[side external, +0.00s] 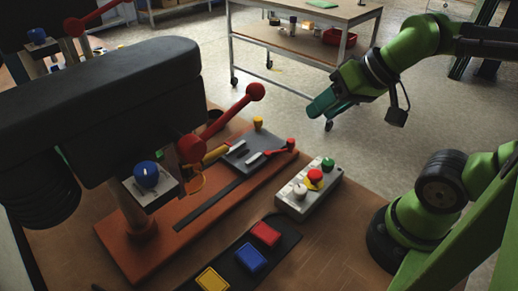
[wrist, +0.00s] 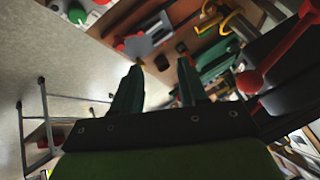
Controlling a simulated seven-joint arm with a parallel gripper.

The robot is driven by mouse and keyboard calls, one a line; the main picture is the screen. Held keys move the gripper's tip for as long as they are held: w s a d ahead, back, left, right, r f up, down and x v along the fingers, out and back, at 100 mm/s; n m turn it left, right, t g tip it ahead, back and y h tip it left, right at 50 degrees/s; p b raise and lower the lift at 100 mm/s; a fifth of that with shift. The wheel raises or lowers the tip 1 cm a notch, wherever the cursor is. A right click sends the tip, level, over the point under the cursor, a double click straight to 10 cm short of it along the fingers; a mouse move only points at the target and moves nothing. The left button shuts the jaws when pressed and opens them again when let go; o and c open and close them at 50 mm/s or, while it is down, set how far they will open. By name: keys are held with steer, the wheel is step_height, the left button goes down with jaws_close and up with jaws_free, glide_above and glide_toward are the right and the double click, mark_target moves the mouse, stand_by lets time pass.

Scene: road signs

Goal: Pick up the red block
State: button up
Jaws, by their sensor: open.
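The red block (side external: 265,233) lies at the far end of a dark tray (side external: 287,246) on the wooden table. A blue block (side external: 250,258) and a yellow block (side external: 212,279) lie in line with it, nearer the camera. My gripper (side external: 318,108) is up and beyond the blocks, past the control box and well apart from the red block. In the wrist view its two green fingers (wrist: 160,63) are spread with nothing held between them. I cannot make out the red block in the wrist view.
A grey control box (side external: 308,190) with red, green and white knobs stands between my gripper and the blocks. A dark drill-press-like machine (side external: 110,100) with red-knobbed levers overhangs the left side. A wheeled cart (side external: 305,40) stands behind on the floor.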

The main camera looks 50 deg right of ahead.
steer(key=o, duration=1)
steer(key=shift+c, duration=0.2)
steer(key=m+g+h, duration=0.2)
steer(key=m+g, duration=0.5)
steer(key=m, duration=0.6)
glide_above(267, 231)
step_height(267, 231, down, 7)
steer(key=f, duration=1.1)
steer(key=shift+s+d+f, duration=0.2)
steer(key=shift+s+f, duration=0.05)
steer(key=shift+w+a+f, duration=0.15)
steer(key=shift+f, duration=1.2)
steer(key=shift+w+a+f, duration=0.1)
steer(key=shift+f, duration=1.25)
